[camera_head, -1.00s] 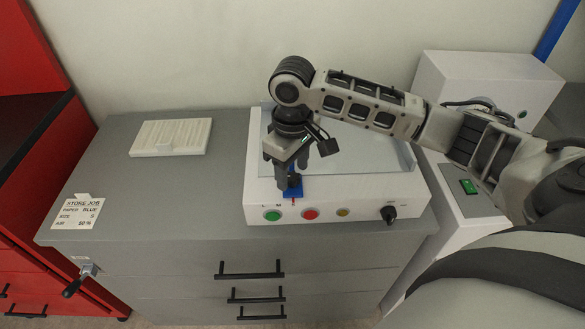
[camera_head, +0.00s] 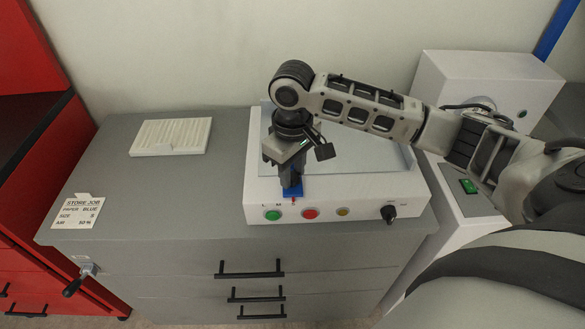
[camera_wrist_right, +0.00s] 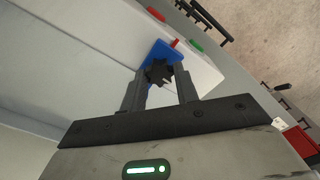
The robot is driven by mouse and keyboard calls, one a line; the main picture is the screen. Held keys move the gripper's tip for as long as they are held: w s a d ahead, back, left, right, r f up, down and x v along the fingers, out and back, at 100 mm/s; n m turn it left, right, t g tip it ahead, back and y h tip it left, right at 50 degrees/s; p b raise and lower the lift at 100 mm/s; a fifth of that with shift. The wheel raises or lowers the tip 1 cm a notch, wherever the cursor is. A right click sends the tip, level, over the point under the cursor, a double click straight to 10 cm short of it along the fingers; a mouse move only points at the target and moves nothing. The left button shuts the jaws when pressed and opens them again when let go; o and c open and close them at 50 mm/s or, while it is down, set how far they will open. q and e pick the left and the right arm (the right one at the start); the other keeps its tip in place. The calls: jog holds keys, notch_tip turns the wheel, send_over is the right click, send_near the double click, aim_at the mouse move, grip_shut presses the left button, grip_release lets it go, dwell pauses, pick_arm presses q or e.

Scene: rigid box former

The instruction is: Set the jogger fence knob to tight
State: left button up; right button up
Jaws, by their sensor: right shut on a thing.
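A blue block (camera_head: 293,192) sits at the front edge of the white machine (camera_head: 350,190), with a small red pointer (camera_head: 293,200) to the right of the printed letters L and M. In the right wrist view a black star-shaped knob (camera_wrist_right: 158,73) stands on the blue block (camera_wrist_right: 163,52). My right gripper (camera_head: 291,184) points down over the block and is shut on this knob, one finger on each side, as the right wrist view (camera_wrist_right: 160,80) shows. In the head view the fingers hide most of the knob. I see no readable tight mark. My left gripper is not in view.
The machine's front has a green button (camera_head: 273,215), a red button (camera_head: 311,214), a yellow button (camera_head: 343,212) and a black rotary knob (camera_head: 389,213). A white ridged tray (camera_head: 172,136) and a job card (camera_head: 78,212) lie on the grey cabinet (camera_head: 130,200); the top between them is clear.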

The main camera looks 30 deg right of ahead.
aim_at(292, 175)
jog(key=m, duration=0.8)
jog(key=shift+m, duration=0.3)
jog(key=m, duration=0.4)
jog(key=shift+m, duration=2.3)
jog(key=o, duration=1)
jog(key=shift+r, duration=0.1)
notch_tip(292, 175, up, 16)
jog(key=shift+f, duration=0.1)
